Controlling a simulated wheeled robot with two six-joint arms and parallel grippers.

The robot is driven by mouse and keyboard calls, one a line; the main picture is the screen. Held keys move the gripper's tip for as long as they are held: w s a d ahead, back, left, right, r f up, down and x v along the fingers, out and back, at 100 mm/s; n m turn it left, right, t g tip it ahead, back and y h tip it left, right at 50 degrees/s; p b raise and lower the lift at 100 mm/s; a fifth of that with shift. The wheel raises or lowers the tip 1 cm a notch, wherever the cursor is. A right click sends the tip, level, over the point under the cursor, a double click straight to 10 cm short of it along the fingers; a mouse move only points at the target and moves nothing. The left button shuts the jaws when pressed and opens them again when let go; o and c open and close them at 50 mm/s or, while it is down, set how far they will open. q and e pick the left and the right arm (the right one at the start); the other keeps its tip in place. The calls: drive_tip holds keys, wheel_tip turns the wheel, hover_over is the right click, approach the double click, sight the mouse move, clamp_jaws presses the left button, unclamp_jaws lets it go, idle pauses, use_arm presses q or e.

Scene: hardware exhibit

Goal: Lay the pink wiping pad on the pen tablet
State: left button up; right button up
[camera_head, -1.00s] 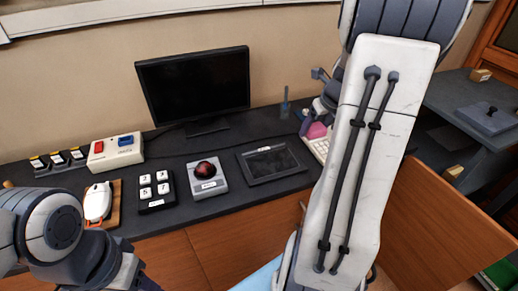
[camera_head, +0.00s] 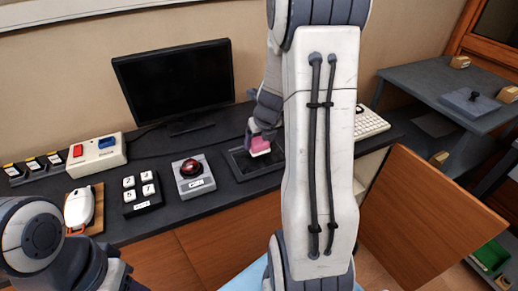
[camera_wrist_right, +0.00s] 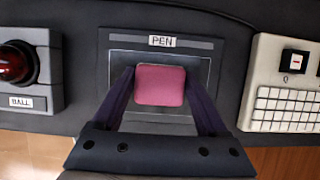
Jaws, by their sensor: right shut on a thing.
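The pink wiping pad (camera_head: 259,146) is between the fingers of my right gripper (camera_head: 261,137), which is shut on it. The pad also shows in the right wrist view (camera_wrist_right: 160,85), with the gripper's fingers (camera_wrist_right: 160,92) on its left and right sides. The pen tablet (camera_head: 236,163) is a dark flat panel on the desk, partly hidden by my right arm. In the right wrist view the tablet (camera_wrist_right: 202,48), labelled PEN, lies behind the pad. I cannot tell whether the pad touches it. My left gripper is not visible; only my left arm shows at the lower left.
A trackball box with a red ball (camera_head: 193,177) stands left of the tablet, and a white keyboard (camera_head: 371,122) right of it. A monitor (camera_head: 173,85) stands behind.

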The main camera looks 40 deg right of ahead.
drive_tip(key=shift+f+b, duration=0.55)
drive_tip(key=shift+f, duration=0.75)
drive_tip(key=o, duration=1.2)
drive_tip(key=shift+r, duration=0.1)
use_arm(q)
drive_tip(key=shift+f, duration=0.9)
use_arm(e)
drive_tip(key=shift+o, duration=0.2)
drive_tip(key=shift+r, duration=0.1)
drive_tip(key=shift+r+p, duration=0.35)
drive_tip(key=shift+p, duration=0.05)
use_arm(q)
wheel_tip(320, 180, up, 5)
drive_tip(key=p, duration=0.4)
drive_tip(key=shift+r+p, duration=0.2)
drive_tip(key=shift+p, duration=0.2)
use_arm(e)
drive_tip(key=v, duration=1.1)
drive_tip(key=shift+s, duration=0.3)
